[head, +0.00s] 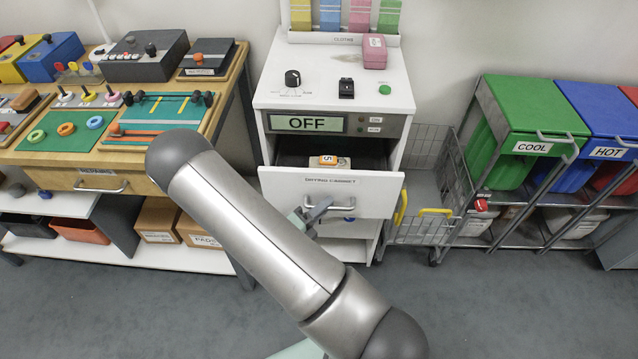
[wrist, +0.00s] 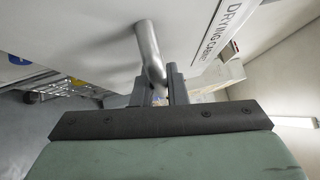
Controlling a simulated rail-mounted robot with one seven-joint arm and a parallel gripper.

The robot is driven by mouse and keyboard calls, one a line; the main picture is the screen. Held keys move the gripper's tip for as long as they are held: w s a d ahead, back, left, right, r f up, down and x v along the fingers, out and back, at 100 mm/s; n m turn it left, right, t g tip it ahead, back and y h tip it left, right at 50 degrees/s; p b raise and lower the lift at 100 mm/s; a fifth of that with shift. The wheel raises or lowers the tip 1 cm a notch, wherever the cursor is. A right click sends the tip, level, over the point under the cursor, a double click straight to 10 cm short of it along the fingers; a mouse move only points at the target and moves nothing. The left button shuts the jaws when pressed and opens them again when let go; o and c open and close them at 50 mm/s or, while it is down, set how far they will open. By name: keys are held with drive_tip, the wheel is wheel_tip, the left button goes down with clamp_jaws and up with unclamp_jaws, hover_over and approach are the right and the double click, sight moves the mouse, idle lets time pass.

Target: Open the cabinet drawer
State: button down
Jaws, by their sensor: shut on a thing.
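The white cabinet (head: 333,88) stands in the middle of the head view. Its drawer (head: 285,188) is pulled out, and its inside shows behind the front panel. An orange-and-white block (head: 328,161) marked with a number shows in the drawer opening. My gripper (head: 310,215) is at the drawer front, partly hidden by my arm. In the wrist view, my gripper's dark fingers (wrist: 162,92) are shut on the metal bar handle (wrist: 148,45) of the drawer front (wrist: 95,40).
A workbench (head: 92,182) with control boxes stands at the left. A wire basket cart (head: 432,200) with yellow handles stands close to the drawer's right side. Green (head: 528,112) and blue (head: 597,108) bins stand further right. Grey floor (head: 440,310) in front is clear.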

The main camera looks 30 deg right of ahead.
drive_tip(key=s+a, duration=0.5)
drive_tip(key=s, duration=0.3)
drive_tip(key=shift+s+p, duration=0.35)
drive_tip(key=shift+p, duration=0.1)
drive_tip(key=c, duration=1.7)
unclamp_jaws()
drive_tip(key=shift+c, duration=0.2)
drive_tip(key=b+v, duration=0.1)
drive_tip(key=v, duration=1.6)
drive_tip(key=shift+a+b, duration=0.15)
drive_tip(key=shift+b, duration=0.15)
drive_tip(key=shift+s, duration=0.1)
